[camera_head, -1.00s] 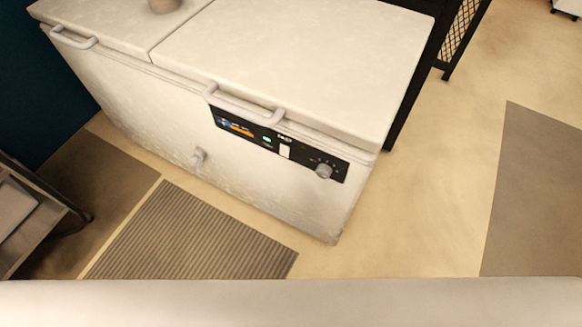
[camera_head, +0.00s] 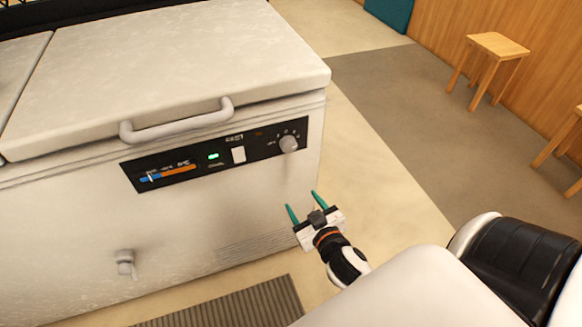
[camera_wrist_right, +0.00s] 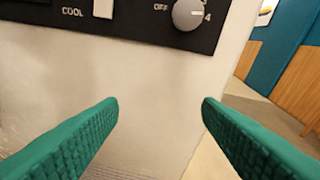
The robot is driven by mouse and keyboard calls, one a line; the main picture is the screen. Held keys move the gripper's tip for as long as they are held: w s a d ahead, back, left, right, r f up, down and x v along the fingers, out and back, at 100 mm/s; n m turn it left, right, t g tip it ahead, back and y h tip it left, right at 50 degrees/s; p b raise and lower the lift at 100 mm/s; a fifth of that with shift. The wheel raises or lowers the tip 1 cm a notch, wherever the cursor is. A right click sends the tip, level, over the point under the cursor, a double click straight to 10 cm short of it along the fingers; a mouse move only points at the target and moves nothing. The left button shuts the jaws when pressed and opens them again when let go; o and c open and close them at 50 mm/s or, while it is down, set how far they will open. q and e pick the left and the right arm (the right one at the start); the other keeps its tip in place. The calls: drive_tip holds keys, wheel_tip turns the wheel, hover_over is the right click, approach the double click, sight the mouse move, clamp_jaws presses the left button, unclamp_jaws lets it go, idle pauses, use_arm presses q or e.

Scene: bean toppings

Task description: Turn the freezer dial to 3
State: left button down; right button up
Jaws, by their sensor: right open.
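The white chest freezer (camera_head: 70,225) fills the left of the head view, with a black control panel (camera_head: 205,163) on its front. The grey round dial (camera_head: 289,144) sits at the panel's right end. It also shows at the top of the right wrist view (camera_wrist_right: 188,13), with OFF at its left and a 4 at its lower right; which number it points to I cannot tell. My right gripper (camera_head: 302,203) is open and empty, below the dial and in front of the freezer. Its green fingers (camera_wrist_right: 160,105) are wide apart in the wrist view. My left gripper is not in view.
The lid handle (camera_head: 178,122) sticks out above the panel, and a drain knob (camera_head: 125,262) low on the front. A ribbed mat (camera_head: 245,305) lies on the floor. A wooden stool (camera_head: 497,46) stands far off at right. The floor right of the freezer is clear.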

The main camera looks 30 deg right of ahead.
drive_tip(key=t+h+b, duration=0.1)
drive_tip(key=t+b, duration=0.1)
approach(290, 148)
drive_tip(key=d+v, duration=0.1)
drive_tip(key=v, duration=0.2)
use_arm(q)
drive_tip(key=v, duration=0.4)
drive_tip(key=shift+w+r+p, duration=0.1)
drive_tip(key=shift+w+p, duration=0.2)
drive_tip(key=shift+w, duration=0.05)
use_arm(e)
drive_tip(key=x, duration=0.8)
drive_tip(key=a+x, duration=0.1)
drive_tip(key=x, duration=0.3)
drive_tip(key=shift+c, duration=0.3)
drive_tip(key=c, duration=0.9)
